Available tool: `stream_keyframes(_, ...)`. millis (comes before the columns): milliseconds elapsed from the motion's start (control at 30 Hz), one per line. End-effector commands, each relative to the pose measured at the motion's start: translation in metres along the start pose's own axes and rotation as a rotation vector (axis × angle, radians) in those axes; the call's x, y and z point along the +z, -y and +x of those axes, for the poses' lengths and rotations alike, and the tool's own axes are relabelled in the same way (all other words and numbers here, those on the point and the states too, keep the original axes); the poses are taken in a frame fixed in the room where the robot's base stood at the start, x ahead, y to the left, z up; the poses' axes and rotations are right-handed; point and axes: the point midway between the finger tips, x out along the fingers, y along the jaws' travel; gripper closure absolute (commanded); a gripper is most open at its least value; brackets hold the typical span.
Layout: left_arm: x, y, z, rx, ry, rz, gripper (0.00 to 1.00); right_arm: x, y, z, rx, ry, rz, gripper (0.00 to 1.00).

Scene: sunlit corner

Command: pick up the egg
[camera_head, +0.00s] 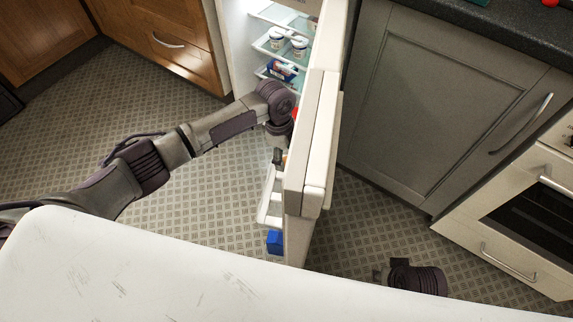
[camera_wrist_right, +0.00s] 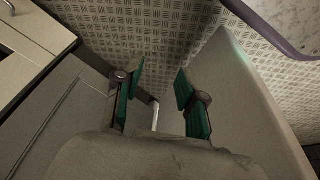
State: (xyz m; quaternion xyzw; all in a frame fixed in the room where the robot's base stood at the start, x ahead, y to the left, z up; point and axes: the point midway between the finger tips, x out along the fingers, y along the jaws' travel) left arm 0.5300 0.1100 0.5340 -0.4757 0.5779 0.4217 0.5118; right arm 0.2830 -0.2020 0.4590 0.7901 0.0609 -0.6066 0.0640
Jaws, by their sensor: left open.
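The fridge door (camera_head: 319,130) stands open, with shelves on its inner side. My left arm reaches in from the left to the inside of this door. My left gripper (camera_head: 279,157) is small in the head view, partly hidden by the door's edge, and open. A small orange-brown spot (camera_head: 285,160) shows beside its fingers; I cannot tell whether it is the egg. No egg is clearly seen. My right gripper (camera_wrist_right: 160,88) is open and empty in the right wrist view, with green pads apart above the floor. It also shows low right in the head view (camera_head: 380,275).
The fridge shelves (camera_head: 272,46) hold white tubs (camera_head: 298,45) and a dark blue pack (camera_head: 281,71). A blue item (camera_head: 275,241) sits low in the door. A white worn surface (camera_head: 140,275) fills the foreground. A grey cabinet (camera_head: 430,110) and oven (camera_head: 530,215) stand right.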

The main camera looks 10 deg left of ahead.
Motion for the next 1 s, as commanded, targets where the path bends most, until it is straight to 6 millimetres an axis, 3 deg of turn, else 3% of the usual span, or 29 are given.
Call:
stream_keyframes(100, -0.0002, -0.0008, 0.0126, 0.001, 0.000, 0.000, 0.31, -0.0029, -0.0007, -0.0101, 0.001, -0.007, 0.001, 0.60)
stream_keyframes(367, 0.0000, -0.0007, 0.0138, 0.001, 0.000, 0.000, 0.31, -0.0036, -0.0008, -0.0134, 0.002, -0.007, 0.001, 0.60)
stream_keyframes(633, 0.0001, -0.0006, 0.0135, 0.000, 0.000, 0.000, 0.73, -0.0036, -0.0008, -0.0131, 0.002, -0.007, 0.001, 0.60)
stream_keyframes(1000, -0.0001, -0.0003, 0.0118, -0.001, 0.000, 0.000, 0.73, -0.0040, -0.0009, -0.0134, 0.002, -0.008, 0.002, 0.60)
